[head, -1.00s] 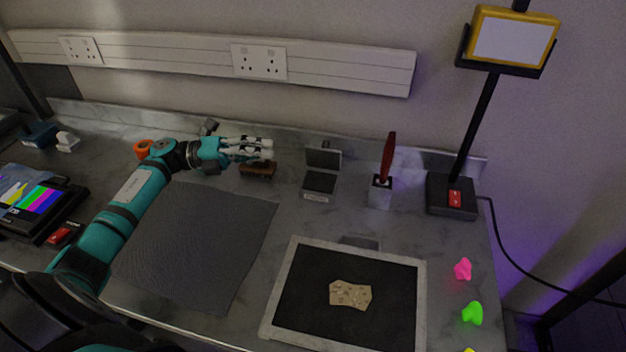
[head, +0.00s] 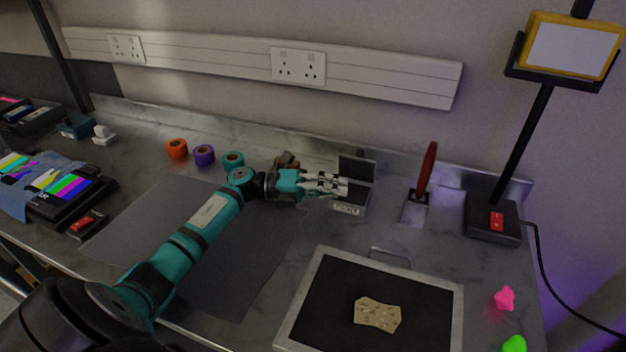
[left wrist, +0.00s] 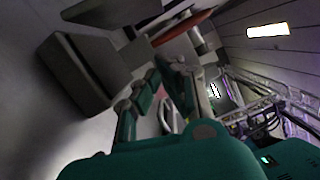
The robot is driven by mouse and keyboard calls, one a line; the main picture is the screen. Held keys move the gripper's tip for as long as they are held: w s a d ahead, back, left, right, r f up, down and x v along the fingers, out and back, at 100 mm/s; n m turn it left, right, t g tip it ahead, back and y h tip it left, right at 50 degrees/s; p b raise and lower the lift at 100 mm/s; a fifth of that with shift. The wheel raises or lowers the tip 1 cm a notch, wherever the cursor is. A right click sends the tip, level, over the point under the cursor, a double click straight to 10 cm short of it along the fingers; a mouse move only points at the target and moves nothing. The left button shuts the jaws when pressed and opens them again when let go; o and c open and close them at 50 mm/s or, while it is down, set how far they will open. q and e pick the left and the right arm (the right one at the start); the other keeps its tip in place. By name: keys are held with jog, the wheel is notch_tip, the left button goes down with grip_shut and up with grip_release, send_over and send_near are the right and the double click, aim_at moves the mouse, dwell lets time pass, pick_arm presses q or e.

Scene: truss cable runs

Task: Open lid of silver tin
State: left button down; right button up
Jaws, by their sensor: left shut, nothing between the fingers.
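The silver tin (head: 348,208) stands on the bench behind the black-topped tray, with a label on its front. Its lid (head: 358,167) stands up at the back, and the tin looks open. My left gripper (head: 344,187) is shut and empty. Its fingertips overlap the tin in the head view, in front of the raised lid and hiding part of the inside. In the left wrist view the tin (left wrist: 72,82) is at upper left, beside the fingers (left wrist: 170,72). I cannot tell whether they touch it. My right gripper is out of view.
A red lever (head: 427,171) on a grey block stands right of the tin. A brown object (head: 287,160) is behind my left wrist. Tape rolls (head: 204,155) stand at the back left. The framed black tray (head: 395,280) and a grey mat (head: 150,222) lie in front.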

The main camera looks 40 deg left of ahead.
aim_at(345, 175)
pick_arm(q)
jog(key=w, duration=0.1)
jog(key=w+b, duration=0.2)
jog(key=shift+w+r, duration=0.15)
jog(key=shift+r, duration=0.1)
jog(key=shift+w+a+r, duration=0.1)
jog(key=shift+w+a, duration=0.05)
jog(key=shift+w, duration=0.25)
jog(key=shift+r, duration=0.15)
